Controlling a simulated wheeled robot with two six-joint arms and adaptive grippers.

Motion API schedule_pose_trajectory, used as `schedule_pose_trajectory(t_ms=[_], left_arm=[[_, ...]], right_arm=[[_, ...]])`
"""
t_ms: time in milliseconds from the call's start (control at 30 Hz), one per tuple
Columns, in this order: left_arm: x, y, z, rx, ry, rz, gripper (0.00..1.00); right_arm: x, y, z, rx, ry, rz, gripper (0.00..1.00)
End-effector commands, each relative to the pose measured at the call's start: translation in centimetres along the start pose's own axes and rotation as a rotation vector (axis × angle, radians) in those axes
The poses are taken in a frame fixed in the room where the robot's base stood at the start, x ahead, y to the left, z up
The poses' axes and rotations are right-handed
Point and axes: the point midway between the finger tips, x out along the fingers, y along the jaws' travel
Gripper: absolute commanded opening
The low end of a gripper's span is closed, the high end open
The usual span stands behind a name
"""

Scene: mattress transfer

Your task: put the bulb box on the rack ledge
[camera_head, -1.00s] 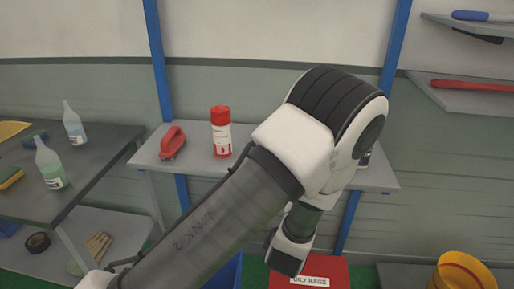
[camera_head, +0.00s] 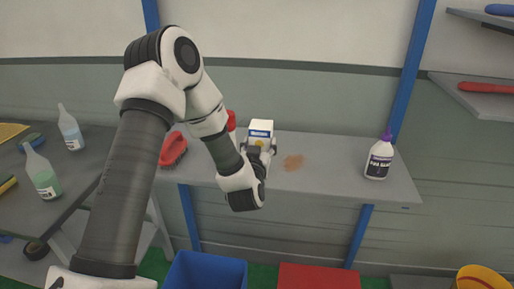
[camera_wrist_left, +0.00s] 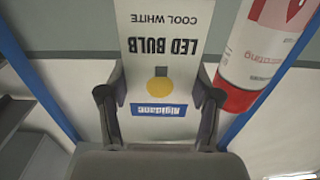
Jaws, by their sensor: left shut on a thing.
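The bulb box (camera_head: 261,127), white with a blue and yellow label, is held by my left gripper (camera_head: 260,149) over the grey rack ledge (camera_head: 335,185). In the left wrist view the box (camera_wrist_left: 163,40) reads "LED BULB" upside down, between the two fingers of the left gripper (camera_wrist_left: 158,97), which is shut on it. I cannot tell whether the box touches the ledge. A red-and-white spray can (camera_wrist_left: 262,50) is close beside the box; in the head view my arm hides most of it. My right gripper is out of view.
On the ledge are a red brush (camera_head: 173,149) at left, a brown stain (camera_head: 293,162) right of the box, and a purple-capped bottle (camera_head: 379,160) at right. Clear ledge lies between stain and bottle. A blue bin (camera_head: 207,271) and red box (camera_head: 318,277) stand below.

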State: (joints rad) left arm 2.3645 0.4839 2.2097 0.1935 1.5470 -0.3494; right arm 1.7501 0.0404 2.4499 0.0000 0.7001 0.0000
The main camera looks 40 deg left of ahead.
Motion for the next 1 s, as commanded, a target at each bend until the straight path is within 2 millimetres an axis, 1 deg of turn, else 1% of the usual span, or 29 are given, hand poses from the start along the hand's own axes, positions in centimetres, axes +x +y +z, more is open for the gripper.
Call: schedule_pose_trajectory(t_ms=[33,100,233,300,533,667,700,733,767,1000], left_arm=[[0.5,-0.7,-0.1,-0.003,-0.001,-0.004,0.29],[0.8,-1.0,0.4,0.002,-0.002,0.0,0.29],[0.9,-0.9,2.6,0.007,-0.004,0.002,0.29],[0.9,-0.9,3.5,0.005,-0.001,0.002,0.29],[0.9,-0.9,3.7,0.001,0.0,0.001,0.29],[0.9,-0.9,4.2,0.001,0.0,0.001,0.29],[0.9,-0.9,4.0,0.001,0.0,0.001,0.74],[0.9,-0.9,4.0,0.001,0.0,0.001,0.85],[0.9,-0.9,4.0,0.001,0.0,0.001,0.89],[0.8,-0.9,4.0,0.001,0.0,0.001,0.89]], right_arm=[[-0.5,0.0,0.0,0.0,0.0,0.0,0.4],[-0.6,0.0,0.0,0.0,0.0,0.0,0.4],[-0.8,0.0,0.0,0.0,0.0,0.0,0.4],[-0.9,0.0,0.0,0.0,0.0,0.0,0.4],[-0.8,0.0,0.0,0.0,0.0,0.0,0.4],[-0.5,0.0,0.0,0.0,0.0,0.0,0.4],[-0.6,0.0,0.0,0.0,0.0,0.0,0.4],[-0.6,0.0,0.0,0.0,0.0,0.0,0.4],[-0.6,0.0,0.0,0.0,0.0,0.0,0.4],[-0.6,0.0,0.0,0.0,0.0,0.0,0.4]])
